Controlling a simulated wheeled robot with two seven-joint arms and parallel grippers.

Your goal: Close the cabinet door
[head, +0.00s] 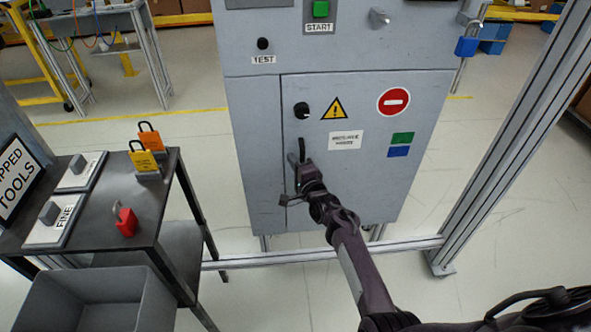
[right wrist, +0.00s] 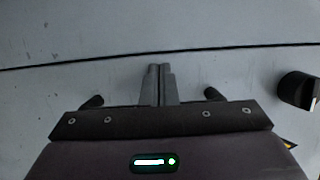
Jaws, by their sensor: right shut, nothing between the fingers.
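The grey cabinet door (head: 360,185), with a warning triangle and a red no-entry sign, is in the middle of the head view. It looks flush with the cabinet (head: 250,110), with only a thin seam at its left edge. A black handle (head: 301,149) is on its left side, partly hidden by my right gripper (head: 298,172). That gripper is shut and empty at the handle. In the right wrist view, its closed fingers (right wrist: 160,70) point at the seam, with dark handle-like ends on both sides. I cannot tell whether they touch the door. My left gripper is out of view.
A black knob (head: 301,110) sits on the door above the handle. A metal frame post (head: 500,150) rises at right, and a low rail (head: 300,257) crosses the front.

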